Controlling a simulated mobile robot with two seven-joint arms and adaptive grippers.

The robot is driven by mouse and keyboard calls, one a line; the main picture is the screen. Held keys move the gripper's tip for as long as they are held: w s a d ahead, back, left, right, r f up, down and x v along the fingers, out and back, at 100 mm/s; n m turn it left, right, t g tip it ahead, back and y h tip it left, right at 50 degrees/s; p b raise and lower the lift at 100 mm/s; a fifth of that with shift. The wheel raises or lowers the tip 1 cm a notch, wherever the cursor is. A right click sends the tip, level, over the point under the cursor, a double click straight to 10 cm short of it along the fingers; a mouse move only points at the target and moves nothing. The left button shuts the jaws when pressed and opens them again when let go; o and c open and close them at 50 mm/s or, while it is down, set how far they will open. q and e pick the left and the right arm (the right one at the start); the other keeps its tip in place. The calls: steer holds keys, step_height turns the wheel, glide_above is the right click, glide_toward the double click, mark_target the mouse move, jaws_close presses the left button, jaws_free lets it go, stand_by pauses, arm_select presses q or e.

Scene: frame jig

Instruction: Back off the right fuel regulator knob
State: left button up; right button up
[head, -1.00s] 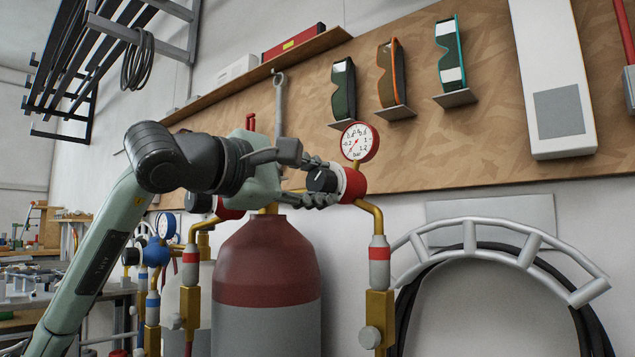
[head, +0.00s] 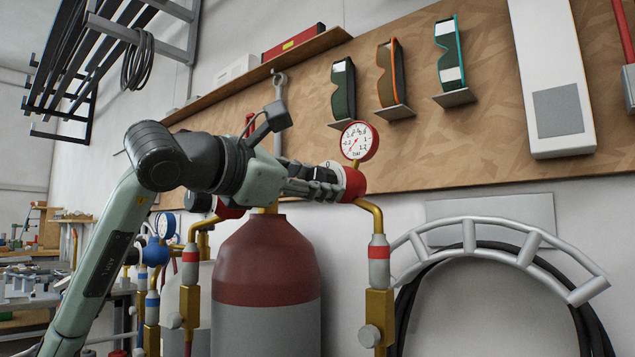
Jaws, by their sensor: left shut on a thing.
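The right fuel regulator has a red body (head: 355,183) with a black knob (head: 325,173) on its left side. A white-faced gauge with a red rim (head: 359,142) stands above it. My left gripper (head: 328,186) reaches in from the left and is shut on the knob, its fingers covering most of it. The gripper's wrist is rolled, with its small camera block (head: 277,115) standing up above it. Another red regulator with a black knob (head: 199,201) is partly hidden behind my left arm. My right gripper is not in view.
A red and grey cylinder (head: 267,270) stands below the gripper. Brass piping (head: 377,303) runs down from the regulator. Safety glasses (head: 391,75) hang on the board behind. A white curved rack with black hose (head: 470,235) is at right.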

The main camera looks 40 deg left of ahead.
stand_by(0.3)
arm_select(q)
steer(key=o, duration=1.2)
steer(key=shift+c, duration=0.2)
steer(key=shift+s, duration=0.15)
steer(key=s, duration=1.1)
steer(key=shift+s+a, duration=0.4)
steer(key=shift+a, duration=0.05)
